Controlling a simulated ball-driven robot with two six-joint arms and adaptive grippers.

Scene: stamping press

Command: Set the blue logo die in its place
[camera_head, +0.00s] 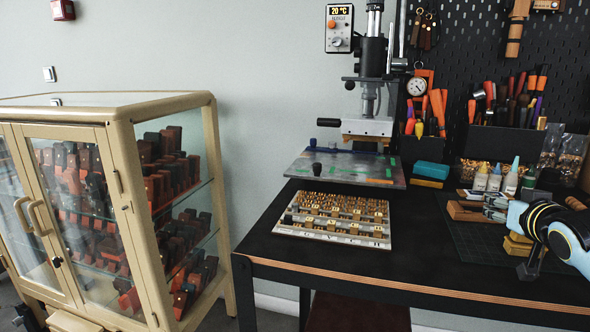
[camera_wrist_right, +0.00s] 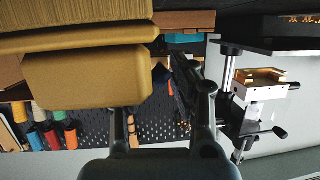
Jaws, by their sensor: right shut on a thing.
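A small dark knobbed piece (camera_head: 317,168) stands on the plate. I cannot clearly identify the blue logo die. My left gripper is not in view.
A tray of gold type pieces (camera_head: 290,225) lies before the press. A teal box (camera_head: 430,170), bottles (camera_head: 510,180) and a wooden block (camera_head: 466,211) stand right of it. A glass cabinet (camera_head: 118,115) stands left of the table. The front table strip is clear.

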